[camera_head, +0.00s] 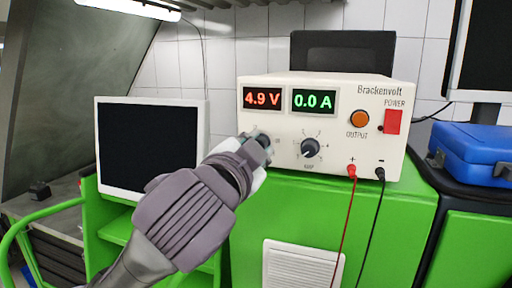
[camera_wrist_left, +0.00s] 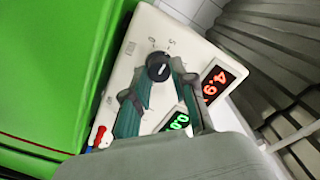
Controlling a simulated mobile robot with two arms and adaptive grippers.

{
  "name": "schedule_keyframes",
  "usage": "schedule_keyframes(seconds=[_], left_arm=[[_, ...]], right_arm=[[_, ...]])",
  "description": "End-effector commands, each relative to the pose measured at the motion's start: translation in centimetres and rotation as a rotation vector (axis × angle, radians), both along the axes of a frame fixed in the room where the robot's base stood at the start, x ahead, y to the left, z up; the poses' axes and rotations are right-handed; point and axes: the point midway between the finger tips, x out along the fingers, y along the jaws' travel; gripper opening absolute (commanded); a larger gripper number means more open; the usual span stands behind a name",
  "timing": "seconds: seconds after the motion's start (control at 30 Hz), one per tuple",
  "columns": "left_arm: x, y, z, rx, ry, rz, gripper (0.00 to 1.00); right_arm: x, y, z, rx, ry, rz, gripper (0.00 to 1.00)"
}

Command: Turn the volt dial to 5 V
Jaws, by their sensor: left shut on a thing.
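The cream power supply (camera_head: 330,90), labelled Brackenvolt, stands on the green bench. Its red display (camera_head: 262,97) reads 4.9 V and its green display (camera_head: 313,100) reads 0.0 A. My left gripper (camera_head: 262,141) reaches the panel below the red display and covers most of the volt dial there. In the left wrist view the black volt dial (camera_wrist_left: 158,67) shows a white pointer line, and the fingers of my left gripper (camera_wrist_left: 160,78) are shut on it from both sides. The amp dial (camera_head: 310,148) is just to the right, apart from the gripper. My right gripper is not in view.
The orange output button (camera_head: 358,119) and red power switch (camera_head: 393,122) are at the panel's right. Red (camera_head: 352,170) and black (camera_head: 380,174) leads hang from the sockets below. A dark-screened monitor (camera_head: 150,145) stands left, a blue case (camera_head: 470,150) right.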

Motion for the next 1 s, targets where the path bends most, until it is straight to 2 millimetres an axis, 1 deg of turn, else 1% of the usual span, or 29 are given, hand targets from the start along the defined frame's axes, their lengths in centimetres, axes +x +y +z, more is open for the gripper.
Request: schedule_keyframes(seconds=[0.43,0.47,0.5,0.6,0.87,1.0], left_arm=[[0.06,0.06,0.01,0.010,-0.003,0.003,0.00],[0.06,0.06,0.01,0.010,-0.003,0.003,0.29],[0.06,0.06,0.01,0.010,-0.003,0.003,0.35],[0.05,0.04,0.01,0.010,-0.003,0.001,0.50],[-0.01,0.02,0.01,0.009,-0.004,0.001,0.50],[-0.93,0.26,0.06,0.009,-0.005,-0.001,0.50]], right_arm=[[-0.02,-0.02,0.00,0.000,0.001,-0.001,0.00],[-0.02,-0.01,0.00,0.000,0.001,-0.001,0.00],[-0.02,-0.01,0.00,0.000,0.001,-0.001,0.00],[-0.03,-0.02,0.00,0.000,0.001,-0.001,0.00],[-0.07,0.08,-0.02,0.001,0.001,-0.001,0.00],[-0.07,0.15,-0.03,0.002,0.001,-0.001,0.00]])
